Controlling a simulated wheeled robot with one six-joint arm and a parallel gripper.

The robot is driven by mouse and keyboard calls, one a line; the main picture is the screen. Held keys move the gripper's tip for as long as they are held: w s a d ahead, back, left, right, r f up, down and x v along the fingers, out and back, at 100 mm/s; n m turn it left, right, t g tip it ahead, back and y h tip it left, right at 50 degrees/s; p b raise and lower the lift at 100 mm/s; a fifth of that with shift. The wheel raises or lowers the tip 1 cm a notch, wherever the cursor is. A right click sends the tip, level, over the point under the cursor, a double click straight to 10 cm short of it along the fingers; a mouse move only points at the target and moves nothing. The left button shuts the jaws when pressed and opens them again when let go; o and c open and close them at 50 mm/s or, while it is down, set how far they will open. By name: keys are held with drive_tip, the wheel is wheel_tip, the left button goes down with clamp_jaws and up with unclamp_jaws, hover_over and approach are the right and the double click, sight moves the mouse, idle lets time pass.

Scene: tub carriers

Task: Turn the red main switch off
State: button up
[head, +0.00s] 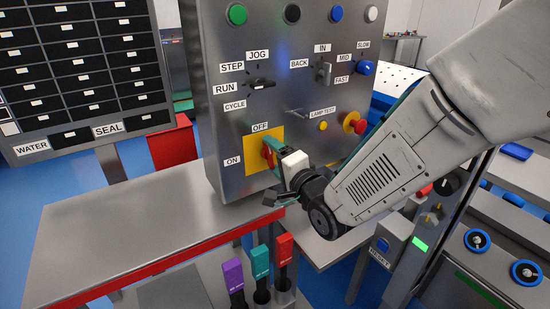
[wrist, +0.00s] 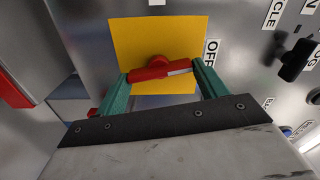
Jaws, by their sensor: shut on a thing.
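The red main switch (head: 267,152) is a bar handle on a yellow plate (head: 252,160) on the grey control panel. OFF is labelled above the plate and ON to its left. In the wrist view the red handle (wrist: 160,70) lies nearly level between my two green fingers, its white mark towards the OFF label (wrist: 212,55). My gripper (head: 275,156) is shut on the handle, one finger at each end; it also shows in the wrist view (wrist: 162,80). In the head view my gripper partly hides the handle and the plate's right side.

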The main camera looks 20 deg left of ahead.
drive_tip(key=shift+f+m, duration=0.1)
drive_tip(key=shift+m, duration=1)
drive_tip(key=o, duration=1)
drive_tip(key=v, duration=0.8)
